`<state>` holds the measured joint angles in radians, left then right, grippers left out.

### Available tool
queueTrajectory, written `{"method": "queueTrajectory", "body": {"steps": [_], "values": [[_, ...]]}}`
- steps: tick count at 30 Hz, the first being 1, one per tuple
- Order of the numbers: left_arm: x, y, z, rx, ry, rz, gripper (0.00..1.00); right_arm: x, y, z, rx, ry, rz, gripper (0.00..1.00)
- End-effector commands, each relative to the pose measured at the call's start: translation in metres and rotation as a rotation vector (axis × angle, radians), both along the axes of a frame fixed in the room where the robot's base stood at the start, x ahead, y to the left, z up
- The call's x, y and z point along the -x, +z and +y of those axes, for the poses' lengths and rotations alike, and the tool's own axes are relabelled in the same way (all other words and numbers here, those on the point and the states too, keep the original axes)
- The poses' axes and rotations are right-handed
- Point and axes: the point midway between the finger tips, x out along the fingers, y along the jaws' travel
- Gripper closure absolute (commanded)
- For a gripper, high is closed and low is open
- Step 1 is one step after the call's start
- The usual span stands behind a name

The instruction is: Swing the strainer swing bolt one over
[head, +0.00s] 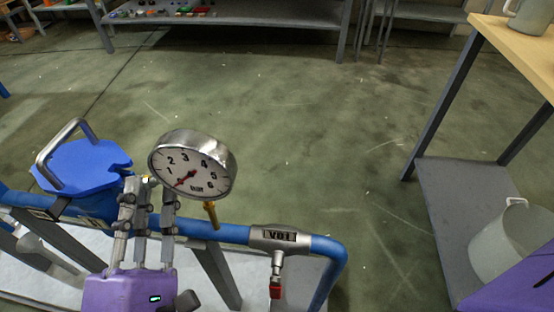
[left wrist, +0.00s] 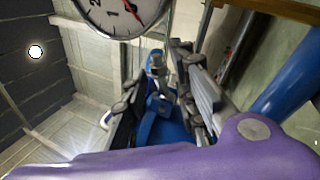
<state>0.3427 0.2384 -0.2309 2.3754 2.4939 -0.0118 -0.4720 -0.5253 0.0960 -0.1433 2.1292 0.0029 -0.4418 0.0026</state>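The blue strainer (head: 85,165) stands at the left on the blue pipe, with a bent metal handle (head: 62,140) on its lid. My left gripper (head: 147,188) is upright at the right edge of the lid, its fingers spread apart. In the left wrist view, the blue strainer body (left wrist: 170,132) shows between the fingers of this gripper (left wrist: 160,88). A small bolt-like fitting (left wrist: 155,65) stands there too, probably the swing bolt. Whether a finger touches it I cannot tell. In the head view the fingers largely hide that spot.
A round pressure gauge (head: 192,165) stands close to the right of the left fingers; it also shows in the left wrist view (left wrist: 122,12). A valve labelled V01 (head: 280,238) with a red handle is on the pipe. A shelved table with a grey pot (head: 512,240) is right. The floor between is clear.

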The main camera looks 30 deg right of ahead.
Motion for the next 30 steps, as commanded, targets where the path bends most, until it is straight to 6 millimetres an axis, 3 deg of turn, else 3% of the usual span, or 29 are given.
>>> {"method": "queueTrajectory", "body": {"steps": [9, 15, 30], "values": [[-0.002, 0.001, -0.001, -0.001, -0.001, 0.000, 0.76, -0.002, 0.000, 0.001, -0.002, 0.000, -0.004, 0.70], [-0.002, 0.001, -0.001, -0.001, 0.000, 0.001, 1.00, -0.002, -0.001, 0.001, -0.002, 0.000, -0.004, 0.70], [-0.002, 0.006, 0.000, 0.102, -0.001, 0.072, 1.00, -0.003, 0.017, 0.001, -0.001, -0.001, -0.014, 0.70]]}}
